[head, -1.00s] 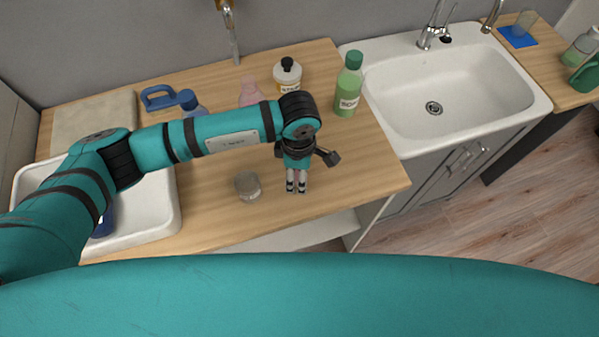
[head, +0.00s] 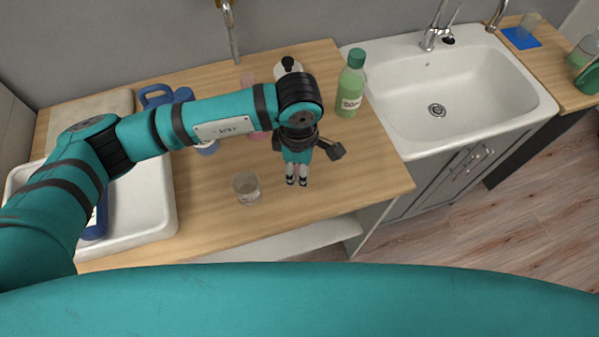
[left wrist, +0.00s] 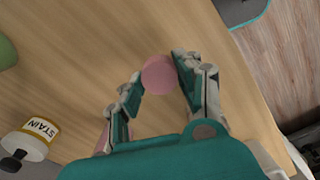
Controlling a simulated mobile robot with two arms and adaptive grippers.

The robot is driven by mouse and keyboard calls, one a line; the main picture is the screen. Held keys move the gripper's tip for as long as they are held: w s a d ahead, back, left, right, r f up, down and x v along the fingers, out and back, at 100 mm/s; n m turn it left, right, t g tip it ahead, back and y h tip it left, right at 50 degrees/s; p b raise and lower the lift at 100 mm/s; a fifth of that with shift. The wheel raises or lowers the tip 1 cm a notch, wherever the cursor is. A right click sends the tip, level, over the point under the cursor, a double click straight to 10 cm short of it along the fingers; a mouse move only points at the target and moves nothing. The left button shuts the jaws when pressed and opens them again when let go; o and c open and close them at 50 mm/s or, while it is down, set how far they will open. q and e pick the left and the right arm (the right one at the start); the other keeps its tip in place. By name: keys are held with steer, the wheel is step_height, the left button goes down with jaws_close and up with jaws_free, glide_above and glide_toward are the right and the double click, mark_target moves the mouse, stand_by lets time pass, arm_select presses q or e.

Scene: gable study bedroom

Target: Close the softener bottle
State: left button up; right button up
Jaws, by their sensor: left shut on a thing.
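The softener bottle appears to be the pink bottle (head: 257,135), standing on the wooden counter and mostly hidden behind my left arm in the head view. A pink sliver (left wrist: 103,140) beside the gripper in the left wrist view may be its body. My left gripper (head: 297,181) points down over the counter, in front of the bottle and to its right. In the left wrist view its fingers (left wrist: 160,80) are shut on a round pink cap (left wrist: 159,75). The cap is apart from the bottle. The bottle's mouth is not clear. My right gripper is not in view.
A clear glass (head: 246,187) stands left of the gripper. A white stain-remover bottle (left wrist: 29,142) with a black cap and a green soap bottle (head: 350,92) stand at the back. A white sink (head: 465,85) is at right, a white basin (head: 150,205) at left.

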arm_select(q)
steer(key=s+a+b, duration=0.1)
steer(key=s+b, duration=0.1)
steer(key=s, duration=0.5)
steer(key=s+a+r+b, duration=0.1)
steer(key=s+a+b, duration=0.1)
steer(key=s, duration=0.6)
steer(key=shift+b, duration=0.35)
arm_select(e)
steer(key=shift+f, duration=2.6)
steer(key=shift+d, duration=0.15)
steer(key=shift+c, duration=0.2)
